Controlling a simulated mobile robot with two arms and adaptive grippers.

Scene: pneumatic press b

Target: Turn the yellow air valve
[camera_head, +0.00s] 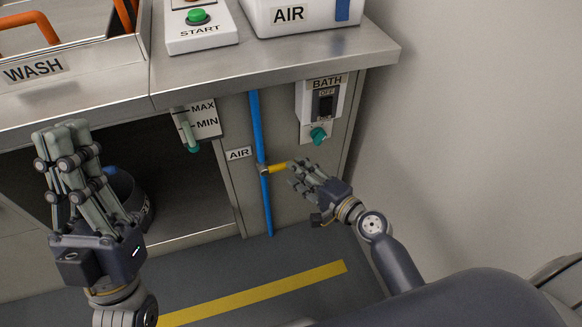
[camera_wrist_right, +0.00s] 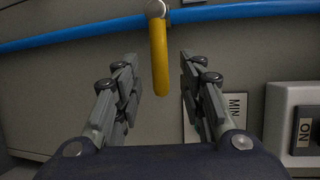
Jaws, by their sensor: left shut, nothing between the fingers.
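The yellow air valve is a short yellow lever (camera_head: 278,168) on a blue vertical pipe (camera_head: 256,130), beside the AIR label (camera_head: 239,154). In the head view the lever points right from the pipe. My right gripper (camera_head: 297,172) is at the lever's free end. In the right wrist view the yellow lever (camera_wrist_right: 159,58) hangs between my right gripper's spread fingers (camera_wrist_right: 158,76), with gaps on both sides. My left gripper (camera_head: 62,132) is shut and empty at the left, away from the valve.
A BATH switch box (camera_head: 327,100) with a teal knob (camera_head: 319,135) is above the valve to the right. A MAX/MIN gauge (camera_head: 187,132) is to the left. The steel counter (camera_head: 270,62) overhangs the panel. A dark bucket (camera_head: 128,192) stands in the opening behind my left gripper.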

